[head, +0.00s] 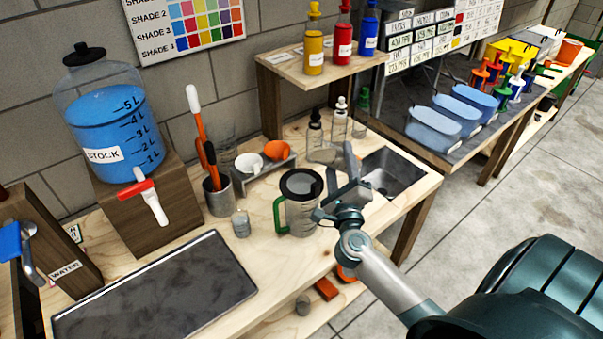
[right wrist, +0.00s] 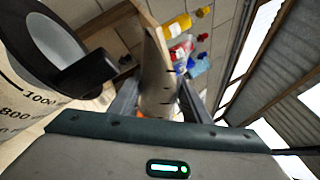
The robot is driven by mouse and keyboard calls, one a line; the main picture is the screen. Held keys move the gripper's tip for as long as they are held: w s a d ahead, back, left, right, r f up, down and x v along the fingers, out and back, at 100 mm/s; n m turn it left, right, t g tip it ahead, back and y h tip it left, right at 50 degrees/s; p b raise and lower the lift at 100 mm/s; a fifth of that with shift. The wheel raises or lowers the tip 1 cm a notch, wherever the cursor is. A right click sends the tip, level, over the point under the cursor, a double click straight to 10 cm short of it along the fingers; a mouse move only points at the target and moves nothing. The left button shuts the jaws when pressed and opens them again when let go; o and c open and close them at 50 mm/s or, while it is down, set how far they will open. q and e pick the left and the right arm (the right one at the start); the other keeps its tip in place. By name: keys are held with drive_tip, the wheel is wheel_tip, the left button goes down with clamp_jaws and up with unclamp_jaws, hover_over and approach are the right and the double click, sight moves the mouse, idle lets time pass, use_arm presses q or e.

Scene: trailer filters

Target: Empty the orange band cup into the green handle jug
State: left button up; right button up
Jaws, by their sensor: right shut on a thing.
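The green handle jug (head: 302,212) stands upright on the wooden bench, a clear measuring jug with a dark rim and its green handle on the left. In the right wrist view the jug (right wrist: 22,98) fills the left side, with its dark rim and printed volume marks. My right gripper (head: 336,186) is just right of the jug's top. In the right wrist view my right gripper (right wrist: 160,100) is shut on a clear, marked cylinder, the orange band cup (right wrist: 157,82), with a little orange low on it. Its contents and exact tilt cannot be told. My left gripper is out of view.
A stock tank (head: 105,125) of blue liquid with a red-handled tap stands at the left. A dark tray (head: 155,290) lies in front. A tool pot (head: 218,196), a small grey cup (head: 241,225) and bottles stand near the jug. A sink (head: 395,170) is at right.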

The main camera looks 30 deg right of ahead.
sight(338, 160)
drive_tip(key=shift+d+f+n+b, duration=0.1)
drive_tip(key=shift+n+b, duration=0.4)
drive_tip(key=shift+n, duration=0.5)
idle(0.4)
drive_tip(key=shift+r+n+t+y, duration=0.5)
drive_tip(key=shift+r+n, duration=0.1)
drive_tip(key=shift+n, duration=0.4)
idle(1.3)
drive_tip(key=shift+w+a+r+n+t+y+p, duration=0.15)
drive_tip(key=shift+a+r+n+p, duration=0.15)
drive_tip(key=shift+n+p, duration=0.45)
drive_tip(key=shift+w+a+r+n+t+y+p, duration=0.15)
drive_tip(key=shift+a+r+n+p, duration=0.25)
drive_tip(key=shift+p, duration=0.6)
idle(1.0)
drive_tip(key=shift+r+n+p, duration=0.25)
drive_tip(key=shift+n+p, duration=0.5)
drive_tip(key=shift+p, duration=0.2)
idle(0.6)
